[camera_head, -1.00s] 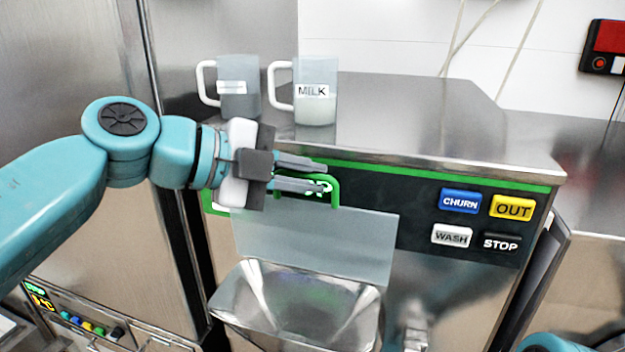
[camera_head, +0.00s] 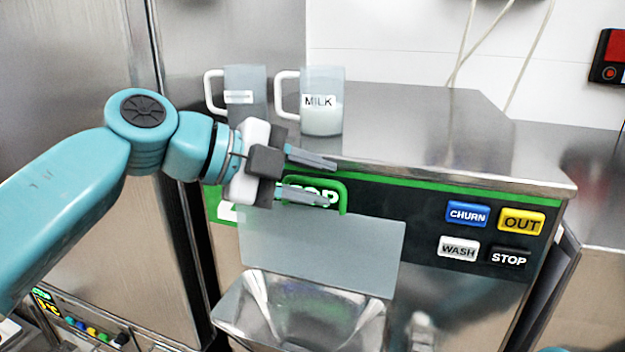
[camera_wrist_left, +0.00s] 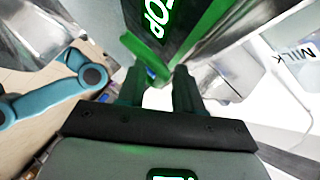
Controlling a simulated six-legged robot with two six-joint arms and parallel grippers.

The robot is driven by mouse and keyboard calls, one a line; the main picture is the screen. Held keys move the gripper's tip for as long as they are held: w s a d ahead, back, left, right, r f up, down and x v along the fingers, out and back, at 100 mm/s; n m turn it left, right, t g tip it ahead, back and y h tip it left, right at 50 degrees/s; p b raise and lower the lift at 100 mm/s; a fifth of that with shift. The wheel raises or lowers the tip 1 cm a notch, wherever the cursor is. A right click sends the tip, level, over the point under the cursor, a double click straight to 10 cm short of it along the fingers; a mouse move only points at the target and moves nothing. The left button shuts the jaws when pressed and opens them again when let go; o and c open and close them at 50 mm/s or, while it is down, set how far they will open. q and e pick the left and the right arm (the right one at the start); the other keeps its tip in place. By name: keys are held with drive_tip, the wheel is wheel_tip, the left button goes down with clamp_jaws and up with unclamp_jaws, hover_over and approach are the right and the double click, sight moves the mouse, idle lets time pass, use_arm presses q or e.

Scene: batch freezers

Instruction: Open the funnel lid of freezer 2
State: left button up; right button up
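The funnel lid (camera_head: 320,250) is a translucent grey plate, standing raised against the freezer's front above the metal funnel (camera_head: 300,312), whose mouth is uncovered. Its green handle (camera_head: 342,197) rises from the lid's top edge, in front of the dark panel. My left gripper (camera_head: 328,182) is open at the handle, one finger above its top bar and the other lower, across it. In the left wrist view the green handle (camera_wrist_left: 146,58) lies just beyond the open fingers (camera_wrist_left: 158,88); I cannot tell whether they touch it. My right gripper is out of view.
A milk jug (camera_head: 322,115) and a second jug (camera_head: 246,90) stand on the freezer top, close behind my left gripper. CHURN (camera_head: 467,214), OUT, WASH and STOP buttons sit at the right of the panel. A tall steel cabinet stands at the left.

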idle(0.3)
use_arm(q)
drive_tip(key=v, duration=1.6)
drive_tip(key=shift+s+r, duration=0.1)
drive_tip(key=shift+r, duration=0.05)
drive_tip(key=shift+a, duration=0.15)
